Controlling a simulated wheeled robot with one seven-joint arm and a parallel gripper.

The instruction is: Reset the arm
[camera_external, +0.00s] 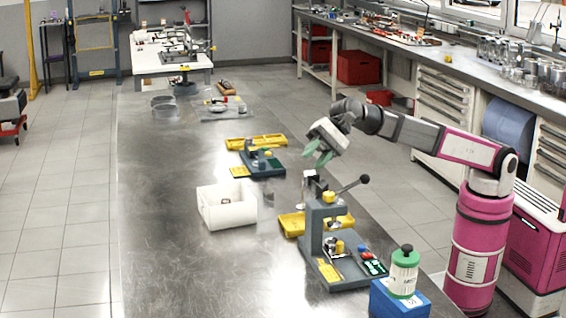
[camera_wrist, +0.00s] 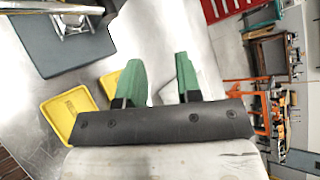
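My arm, pink and grey, reaches in from the right in the external view. My gripper (camera_external: 318,153) hangs tilted above the metal table (camera_external: 160,240), over the grey press fixture (camera_external: 318,225). Its two green fingers show in the wrist view (camera_wrist: 160,80), with a clear gap between them and nothing held. The fingers are apart from everything below. In the wrist view, part of a dark fixture base (camera_wrist: 65,60) lies at upper left and a yellow tray (camera_wrist: 65,112) lies at left.
A white bin (camera_external: 226,207) stands left of the press. A blue block with a green-and-white container (camera_external: 404,272) stands at the near right. A smaller fixture (camera_external: 262,162) and a yellow tray (camera_external: 255,141) sit farther back. The table's left side is clear.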

